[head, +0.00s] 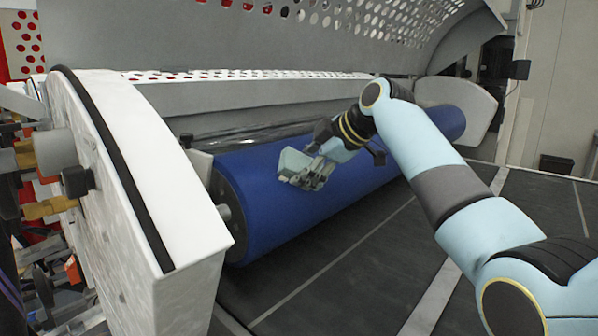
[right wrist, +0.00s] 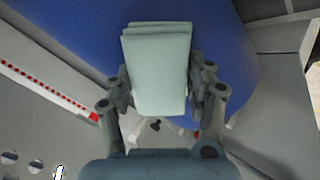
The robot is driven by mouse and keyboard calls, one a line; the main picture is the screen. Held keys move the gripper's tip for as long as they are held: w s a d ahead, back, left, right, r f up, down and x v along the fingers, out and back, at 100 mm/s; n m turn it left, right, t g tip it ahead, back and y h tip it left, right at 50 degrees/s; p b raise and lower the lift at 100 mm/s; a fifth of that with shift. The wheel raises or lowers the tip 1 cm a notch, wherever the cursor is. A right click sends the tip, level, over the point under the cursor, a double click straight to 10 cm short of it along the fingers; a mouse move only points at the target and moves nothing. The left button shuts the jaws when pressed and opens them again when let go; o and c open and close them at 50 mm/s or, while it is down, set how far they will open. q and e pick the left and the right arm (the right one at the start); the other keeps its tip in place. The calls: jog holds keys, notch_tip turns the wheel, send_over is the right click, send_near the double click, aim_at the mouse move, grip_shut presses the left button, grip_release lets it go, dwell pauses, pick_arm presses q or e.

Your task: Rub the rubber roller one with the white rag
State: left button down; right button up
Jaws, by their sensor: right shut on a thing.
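The rubber roller one is the long blue cylinder (head: 275,205) lying across the machine in the head view. It also fills the top of the right wrist view (right wrist: 85,30). My right gripper (head: 312,172) is over the upper front of the roller, left of its middle. It is shut on the folded white rag (head: 293,163), which looks pale greenish. In the right wrist view the rag (right wrist: 160,70) sits between both fingers, its far end over the blue surface. The rag appears at the roller's surface, but I cannot tell if it touches. My left gripper is not in view.
A thick white side panel (head: 185,215) with a black strip stands at the roller's left end. A perforated grey hood (head: 240,40) is raised above and behind. Dark floor plates (head: 350,270) lie clear in front. A second white end panel (head: 465,105) stands at the far right.

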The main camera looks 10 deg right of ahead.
jog(key=shift+w+d, duration=0.3)
jog(key=shift+d, duration=0.25)
jog(key=shift+a, duration=0.1)
